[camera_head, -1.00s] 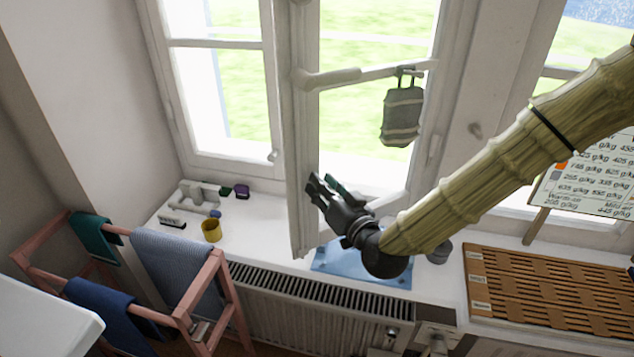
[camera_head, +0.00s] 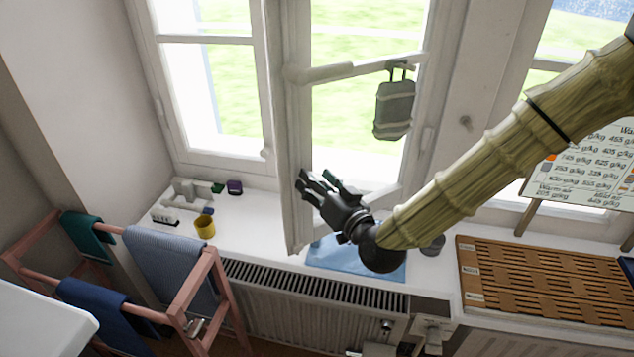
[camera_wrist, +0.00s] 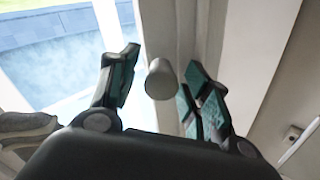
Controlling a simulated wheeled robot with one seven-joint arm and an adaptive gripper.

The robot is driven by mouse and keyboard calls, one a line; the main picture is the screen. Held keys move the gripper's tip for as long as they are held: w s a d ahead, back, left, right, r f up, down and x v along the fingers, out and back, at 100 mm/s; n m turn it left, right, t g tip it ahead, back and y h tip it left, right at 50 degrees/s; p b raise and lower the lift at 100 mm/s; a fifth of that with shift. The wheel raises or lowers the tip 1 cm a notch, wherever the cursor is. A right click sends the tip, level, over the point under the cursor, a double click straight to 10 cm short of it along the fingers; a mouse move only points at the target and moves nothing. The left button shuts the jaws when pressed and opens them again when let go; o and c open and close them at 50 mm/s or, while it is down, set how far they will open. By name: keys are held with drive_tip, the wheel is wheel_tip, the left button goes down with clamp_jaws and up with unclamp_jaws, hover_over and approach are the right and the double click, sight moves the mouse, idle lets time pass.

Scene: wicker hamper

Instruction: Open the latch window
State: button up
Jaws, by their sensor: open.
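The window sash (camera_head: 290,130) stands swung inward from its frame, its edge toward me. A pale lever handle (camera_head: 322,74) sticks out at about mid-height of the sash. My gripper (camera_head: 318,182) is open and empty, in front of the lower part of the sash in the head view, below the handle. In the wrist view, my open gripper (camera_wrist: 158,85) has a grey rounded end (camera_wrist: 161,79), probably of the handle, showing between its fingers. I cannot tell how far it lies from the fingers, and they are not closed on it.
On the sill are a yellow cup (camera_head: 205,227), small items and a blue mat (camera_head: 335,262). A pink drying rack (camera_head: 190,290) stands at left, a wooden slatted tray (camera_head: 530,285) at right. A radiator (camera_head: 300,310) is below.

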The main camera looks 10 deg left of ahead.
drive_tip(key=v, duration=1.2)
drive_tip(key=s+d+f+m+g+h+p, duration=0.1)
drive_tip(key=s+d+f+g+h, duration=0.2)
drive_tip(key=f, duration=0.6)
drive_tip(key=s+d+f+m+g+h, duration=0.1)
drive_tip(key=s+d+f+h, duration=0.15)
drive_tip(key=d+f, duration=0.45)
drive_tip(key=s+d+f+m+g+h+p, duration=0.1)
drive_tip(key=s+d+f+g+h, duration=0.15)
drive_tip(key=f, duration=0.75)
drive_tip(key=s+d+f+m+g+h, duration=0.1)
drive_tip(key=s+d+f+g+h, duration=0.1)
drive_tip(key=s+d+f, duration=0.4)
drive_tip(key=s+d+f+m+g+h, duration=0.1)
drive_tip(key=s+d+f+g+h, duration=0.1)
drive_tip(key=s+d+f+g, duration=0.2)
drive_tip(key=s+d+f+p, duration=0.1)
drive_tip(key=s+d+f, duration=0.2)
drive_tip(key=s+d, duration=0.3)
drive_tip(key=shift+s+d+f+h, duration=0.3)
drive_tip(key=shift+s+h, duration=0.1)
drive_tip(key=shift+s, duration=1.4)
